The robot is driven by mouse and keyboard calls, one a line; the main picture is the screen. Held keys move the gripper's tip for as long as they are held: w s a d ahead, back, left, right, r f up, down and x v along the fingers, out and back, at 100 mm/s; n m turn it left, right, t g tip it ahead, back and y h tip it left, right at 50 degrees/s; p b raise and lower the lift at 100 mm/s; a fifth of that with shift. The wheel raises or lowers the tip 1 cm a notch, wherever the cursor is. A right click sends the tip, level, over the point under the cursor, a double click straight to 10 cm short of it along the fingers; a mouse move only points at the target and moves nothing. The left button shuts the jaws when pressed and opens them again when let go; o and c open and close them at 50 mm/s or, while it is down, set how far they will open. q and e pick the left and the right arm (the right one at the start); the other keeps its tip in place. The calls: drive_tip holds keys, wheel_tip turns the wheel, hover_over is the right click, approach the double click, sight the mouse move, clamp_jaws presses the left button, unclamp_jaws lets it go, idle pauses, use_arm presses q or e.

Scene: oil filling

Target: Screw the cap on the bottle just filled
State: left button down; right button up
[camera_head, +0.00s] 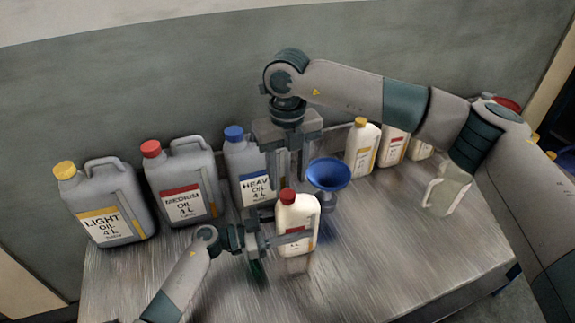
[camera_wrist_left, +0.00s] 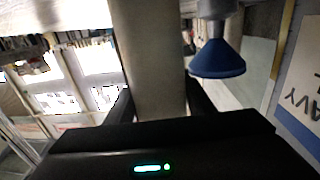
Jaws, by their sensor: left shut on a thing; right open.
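A small cream bottle (camera_head: 297,230) stands upright near the middle of the table, with a red cap (camera_head: 287,196) at its top. How tightly the cap sits cannot be told. My left gripper (camera_head: 288,234) is shut on the bottle's body from the left. In the left wrist view the pale bottle (camera_wrist_left: 148,60) fills the space between the dark fingers. My right gripper (camera_head: 287,155) points down above and behind the cap, open and empty. A blue funnel (camera_head: 328,174) is just right of the bottle, and it shows in the left wrist view too (camera_wrist_left: 217,60).
Grey jugs of light oil (camera_head: 105,204), medium oil (camera_head: 186,183) and heavy oil (camera_head: 245,165) line the back left. Small bottles with yellow (camera_head: 361,150) and red (camera_head: 392,150) caps stand back right. The table front (camera_head: 350,275) is clear.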

sight(288, 194)
drive_tip(key=n, duration=0.2)
drive_tip(key=r+n, duration=0.1)
drive_tip(key=n, duration=0.3)
drive_tip(key=shift+r, duration=0.3)
drive_tip(key=n, duration=0.2)
drive_tip(key=r+n, duration=0.1)
drive_tip(key=n, duration=0.4)
drive_tip(key=shift+r, duration=0.3)
drive_tip(key=shift+f, duration=4)
clamp_jaws()
